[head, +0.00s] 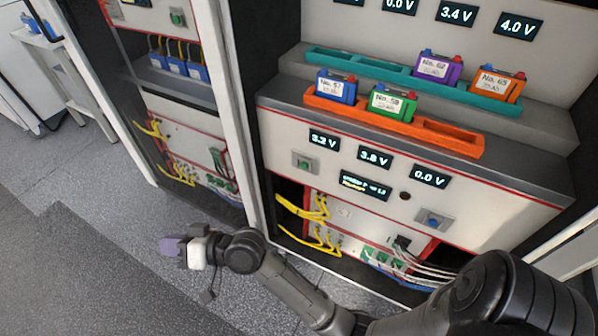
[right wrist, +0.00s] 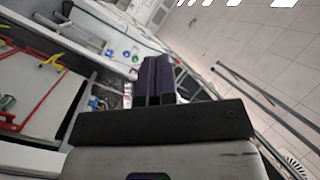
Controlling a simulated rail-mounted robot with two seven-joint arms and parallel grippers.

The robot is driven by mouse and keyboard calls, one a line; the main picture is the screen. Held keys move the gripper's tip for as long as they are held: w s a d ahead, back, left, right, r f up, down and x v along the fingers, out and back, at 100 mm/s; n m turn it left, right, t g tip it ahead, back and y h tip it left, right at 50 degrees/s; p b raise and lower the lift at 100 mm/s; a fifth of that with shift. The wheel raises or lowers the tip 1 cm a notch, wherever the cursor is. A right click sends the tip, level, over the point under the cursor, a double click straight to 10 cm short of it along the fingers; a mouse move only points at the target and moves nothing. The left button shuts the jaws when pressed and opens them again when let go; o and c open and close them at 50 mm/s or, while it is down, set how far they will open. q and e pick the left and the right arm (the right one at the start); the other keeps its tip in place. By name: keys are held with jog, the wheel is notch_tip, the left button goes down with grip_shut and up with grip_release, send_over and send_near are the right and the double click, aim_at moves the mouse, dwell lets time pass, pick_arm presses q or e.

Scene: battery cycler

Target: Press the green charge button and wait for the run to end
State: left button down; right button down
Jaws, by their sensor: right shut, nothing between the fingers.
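The green charge button (head: 305,163) sits in a grey plate at the left of the cycler's white front panel (head: 290,130). Nothing touches it. Displays beside it read 3.2 V (head: 324,140), 3.8 V (head: 375,157) and 0.0 V (head: 430,176). A wider status display (head: 365,186) has text too small to read surely. A round dark lamp (head: 405,196) looks unlit. My right gripper (head: 172,247) is left of and below the panel, well apart from the button. Its purple-dark fingers, also in the right wrist view (right wrist: 160,80), are shut and empty. My left gripper is out of view.
A blue button (head: 433,221) is at the panel's right. Above, an orange tray (head: 450,138) holds blue and green batteries; a teal tray (head: 385,70) holds purple and orange ones. Yellow cables (head: 315,210) hang below the panel. Another cabinet (head: 190,130) stands left; floor is open in front.

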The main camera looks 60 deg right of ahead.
jog(key=w+d+m+t+h, duration=0.1)
jog(key=d+m+t+h, duration=0.1)
jog(key=d+m+h, duration=0.75)
jog(key=w+d+m+t+h, duration=0.1)
jog(key=d+m+t+h, duration=0.3)
jog(key=m+h, duration=1)
jog(key=s+d+f+m+g+h, duration=0.1)
jog(key=s+d+f+m+g, duration=0.3)
jog(key=m+g, duration=0.6)
jog(key=s+d+f+m+g+h, duration=0.1)
jog(key=s+d+f+m+g, duration=0.3)
jog(key=m, duration=1.3)
jog(key=s+d+g, duration=0.1)
jog(key=s+g, duration=0.2)
jog(key=g, duration=0.3)
jog(key=shift+s+d+h, duration=0.2)
jog(key=shift+d+h, duration=0.15)
jog(key=shift+d, duration=0.05)
